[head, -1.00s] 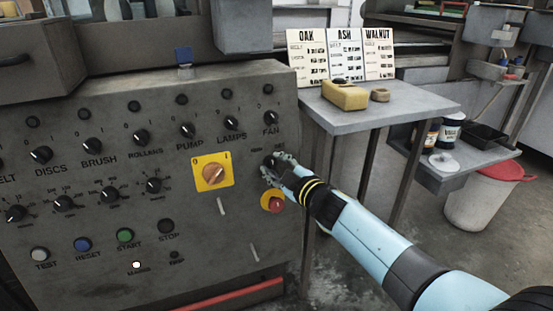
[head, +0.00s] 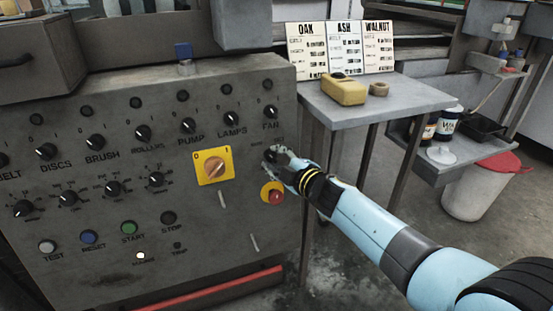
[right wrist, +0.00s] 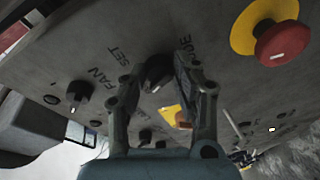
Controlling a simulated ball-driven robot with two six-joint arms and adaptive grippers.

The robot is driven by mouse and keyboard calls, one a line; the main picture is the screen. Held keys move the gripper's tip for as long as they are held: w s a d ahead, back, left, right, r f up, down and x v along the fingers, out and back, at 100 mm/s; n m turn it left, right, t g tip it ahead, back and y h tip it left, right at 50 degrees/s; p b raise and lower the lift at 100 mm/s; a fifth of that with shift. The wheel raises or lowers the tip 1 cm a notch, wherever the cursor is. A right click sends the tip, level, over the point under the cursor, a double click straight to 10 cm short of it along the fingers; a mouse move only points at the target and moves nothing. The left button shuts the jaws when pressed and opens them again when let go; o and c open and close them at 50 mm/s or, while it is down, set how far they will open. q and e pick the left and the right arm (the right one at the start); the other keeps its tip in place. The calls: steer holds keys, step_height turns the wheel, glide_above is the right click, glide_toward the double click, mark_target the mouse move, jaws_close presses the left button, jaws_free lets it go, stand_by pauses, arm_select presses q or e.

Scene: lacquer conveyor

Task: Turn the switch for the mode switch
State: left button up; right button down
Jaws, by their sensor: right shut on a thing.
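The mode switch is a black knob (right wrist: 155,75) on the grey control panel, with a "SET" label beside it and a second label partly hidden by a finger. My right gripper (right wrist: 152,85) has one finger on each side of this knob and is shut on it. In the head view my right gripper (head: 271,155) is at the panel's right side, below the FAN knob (head: 270,112), and mostly hides the mode switch. Which way the knob points is hard to tell. My left gripper is not in view.
A yellow plate with an orange rotary switch (head: 215,167) is left of my right gripper. A red emergency button (head: 276,197) on a yellow ring sits just below it. Several other knobs and buttons fill the panel. A grey table (head: 375,103) stands to the right.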

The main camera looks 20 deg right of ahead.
steer(key=c, duration=1)
jaws_free()
steer(key=v, duration=1.2)
steer(key=shift+f, duration=0.1)
steer(key=s+d+f+m+g+h+p, duration=0.1)
steer(key=s+d+f+m+g+h, duration=0.2)
steer(key=s+f, duration=0.8)
steer(key=s+d+f+m+g+p, duration=0.1)
steer(key=s+d+f+m+g, duration=0.3)
steer(key=s+f, duration=0.75)
steer(key=s+f+m+g, duration=0.2)
steer(key=s+f+m, duration=0.1)
steer(key=s, duration=0.7)
steer(key=s+d+f+m+g+h, duration=0.1)
steer(key=s+f+m+g, duration=0.2)
steer(key=s+f, duration=0.3)
steer(key=s+f+m+g, duration=0.2)
steer(key=s+f, duration=0.3)
steer(key=s, duration=1)
steer(key=shift+s+d+m+g+h, duration=0.2)
steer(key=shift+s+m+g+h, duration=0.15)
steer(key=shift+g, duration=0.35)
